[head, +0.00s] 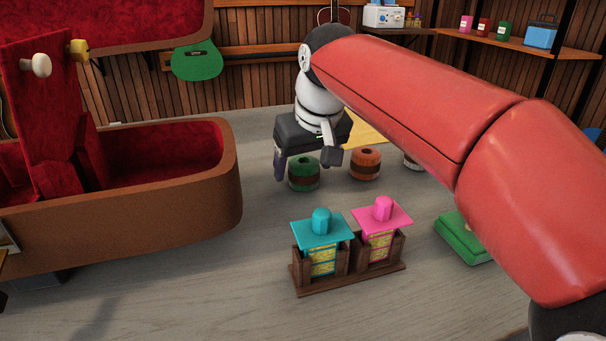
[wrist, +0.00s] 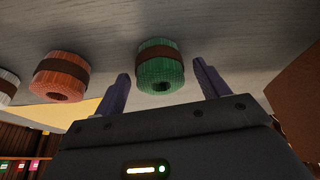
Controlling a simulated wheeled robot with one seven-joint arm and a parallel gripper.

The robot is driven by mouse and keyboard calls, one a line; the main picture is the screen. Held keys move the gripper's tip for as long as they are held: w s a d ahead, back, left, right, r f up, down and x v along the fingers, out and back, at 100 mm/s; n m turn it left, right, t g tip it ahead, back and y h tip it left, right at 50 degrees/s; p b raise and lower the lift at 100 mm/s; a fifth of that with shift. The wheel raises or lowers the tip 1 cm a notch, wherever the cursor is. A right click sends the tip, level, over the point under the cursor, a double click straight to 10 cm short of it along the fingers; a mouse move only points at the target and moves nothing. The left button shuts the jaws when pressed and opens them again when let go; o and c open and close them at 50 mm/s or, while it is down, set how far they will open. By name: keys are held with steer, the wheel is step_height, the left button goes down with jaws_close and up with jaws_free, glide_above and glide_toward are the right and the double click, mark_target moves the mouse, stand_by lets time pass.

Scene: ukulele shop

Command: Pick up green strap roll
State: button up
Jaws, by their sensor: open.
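The green strap roll (head: 303,174) with a brown band stands on the grey table, below and close to my gripper (head: 305,166). In the wrist view the green strap roll (wrist: 161,68) shows beyond and between the two open fingers of my gripper (wrist: 160,85), with a gap on each side. The gripper holds nothing. Whether the fingers reach down alongside the roll or stop short of it is hard to tell.
An orange strap roll (head: 365,163) stands just right of the green one, with a white roll (head: 413,162) further right. In front are teal (head: 321,230) and pink-topped (head: 381,215) holders in a wooden rack. A brown open case (head: 215,195) lies left. A green box (head: 462,238) is at right.

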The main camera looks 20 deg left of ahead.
steer(key=shift+w+a+f, duration=0.1)
steer(key=shift+a+f, duration=0.05)
steer(key=shift+f, duration=0.3)
